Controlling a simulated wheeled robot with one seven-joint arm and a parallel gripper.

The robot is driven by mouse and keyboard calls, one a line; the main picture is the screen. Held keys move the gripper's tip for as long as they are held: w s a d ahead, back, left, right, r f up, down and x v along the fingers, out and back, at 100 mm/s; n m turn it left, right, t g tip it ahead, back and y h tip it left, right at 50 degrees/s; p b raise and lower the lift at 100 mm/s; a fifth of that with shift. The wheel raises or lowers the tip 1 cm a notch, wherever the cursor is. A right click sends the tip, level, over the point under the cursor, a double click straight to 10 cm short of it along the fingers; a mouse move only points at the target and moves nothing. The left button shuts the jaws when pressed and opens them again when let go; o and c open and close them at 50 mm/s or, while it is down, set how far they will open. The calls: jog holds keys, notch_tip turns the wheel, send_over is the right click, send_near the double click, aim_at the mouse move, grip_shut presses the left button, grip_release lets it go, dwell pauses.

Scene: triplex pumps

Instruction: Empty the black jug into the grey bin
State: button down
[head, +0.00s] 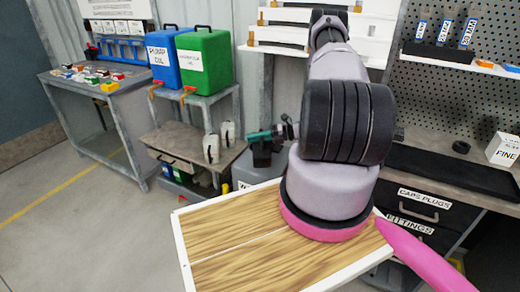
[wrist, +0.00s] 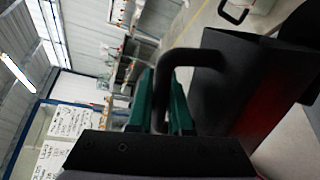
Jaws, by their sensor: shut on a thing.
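The black jug (head: 262,154) hangs from my gripper (head: 270,134) in the middle of the head view, and it looks roughly upright there. In the wrist view the jug (wrist: 240,85) is large, with its black handle (wrist: 190,55) between the green fingers of my gripper (wrist: 163,100). The gripper is shut on that handle. The grey bin (head: 256,171) stands beyond the wooden board, behind and below the jug in the picture. Its lower part and right side are hidden by the board and my arm. The inside of the jug is not visible.
A wood-topped board (head: 225,235) with white edges lies in front. Blue (head: 169,57) and green (head: 204,58) containers stand on a grey stand, with two pale jugs (head: 211,148) on the lower bench. A workbench with drawers (head: 418,210) is at right. Floor at left is clear.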

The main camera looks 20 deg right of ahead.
aim_at(255, 154)
jog(key=shift+w+d+r+m, duration=0.25)
jog(key=shift+w+r, duration=0.05)
jog(key=shift+w, duration=0.3)
jog(key=shift+w+d+r+m, duration=0.25)
jog(key=shift+w, duration=0.35)
dwell(1.5)
jog(key=shift+w+d+r+m+p, duration=0.2)
jog(key=shift+w+r+m+p, duration=0.15)
jog(key=shift+w+m+p, duration=0.25)
dwell(0.9)
jog(key=shift+s, duration=0.15)
